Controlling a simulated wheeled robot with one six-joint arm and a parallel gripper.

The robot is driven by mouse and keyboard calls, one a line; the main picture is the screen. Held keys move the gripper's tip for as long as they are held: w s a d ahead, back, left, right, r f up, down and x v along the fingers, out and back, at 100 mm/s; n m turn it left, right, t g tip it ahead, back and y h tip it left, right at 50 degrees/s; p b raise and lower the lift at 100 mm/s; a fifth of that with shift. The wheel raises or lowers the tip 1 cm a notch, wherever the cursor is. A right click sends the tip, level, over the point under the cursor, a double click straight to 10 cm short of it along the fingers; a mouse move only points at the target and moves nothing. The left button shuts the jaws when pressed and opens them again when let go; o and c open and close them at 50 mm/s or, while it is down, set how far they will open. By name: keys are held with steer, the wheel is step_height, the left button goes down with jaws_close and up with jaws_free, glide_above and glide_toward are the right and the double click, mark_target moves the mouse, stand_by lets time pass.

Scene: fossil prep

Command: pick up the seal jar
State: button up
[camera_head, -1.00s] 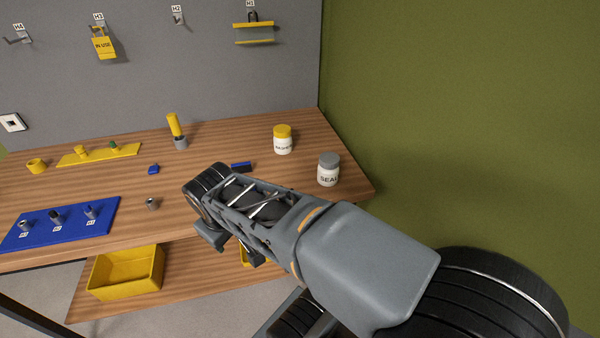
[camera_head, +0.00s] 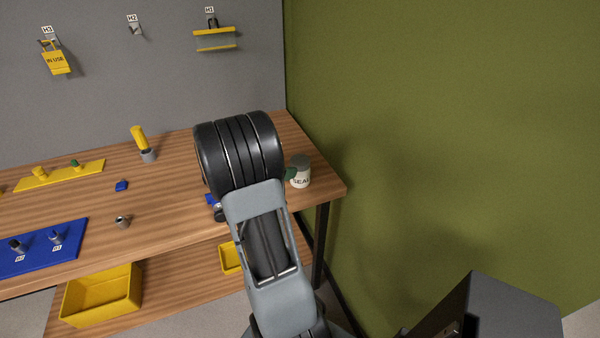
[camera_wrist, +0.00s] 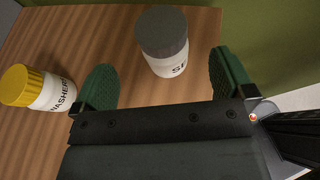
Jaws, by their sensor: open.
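The seal jar is white with a grey lid and stands upright near the right end of the wooden table. In the head view the seal jar (camera_head: 301,176) is partly hidden behind my arm. In the wrist view the seal jar (camera_wrist: 164,44) sits ahead of and between the two green finger pads. My gripper (camera_wrist: 165,82) is open, with nothing held. In the head view my arm hides most of the gripper; one green pad shows beside the jar's left side.
A white washers jar (camera_wrist: 42,90) with a yellow lid stands left of my gripper in the wrist view, close to the left pad. A green wall (camera_head: 430,130) rises beyond the table's right edge. The wooden table (camera_head: 170,195) also carries a blue rack (camera_head: 75,238).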

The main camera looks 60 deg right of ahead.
mark_target(300, 163)
steer(key=shift+f+p+x, duration=0.2)
steer(key=shift+p+x, duration=0.45)
steer(key=shift+x, duration=3.7)
steer(key=shift+a, duration=0.15)
steer(key=shift+c, duration=0.4)
steer(key=c, duration=1.2)
steer(key=shift+c, duration=0.2)
